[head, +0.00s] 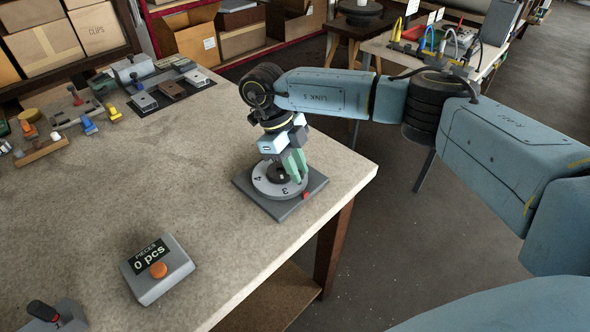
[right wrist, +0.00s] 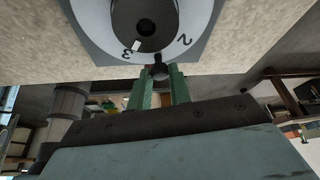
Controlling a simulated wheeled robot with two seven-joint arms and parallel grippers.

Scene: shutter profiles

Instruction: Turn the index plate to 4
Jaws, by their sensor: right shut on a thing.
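The index plate (head: 267,188) is a pale numbered disc with a dark hub on a square grey base (head: 277,208) near the table's right edge. In the head view, 3 faces the front and 4 the left. A small red mark (head: 306,196) sits on the base at the right, with 3 a little left of it. My right gripper (head: 295,166) comes down over the disc. In the right wrist view, its green fingers are shut on a small dark knob (right wrist: 159,71) at the disc's rim, between 3 and 2. My left gripper is out of view.
A grey counter box (head: 158,268) reading 0 pcs, with an orange button, stands at the front. Another grey device (head: 52,318) is at the lower left. Several fixtures and small parts crowd the back left. The table's middle is clear.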

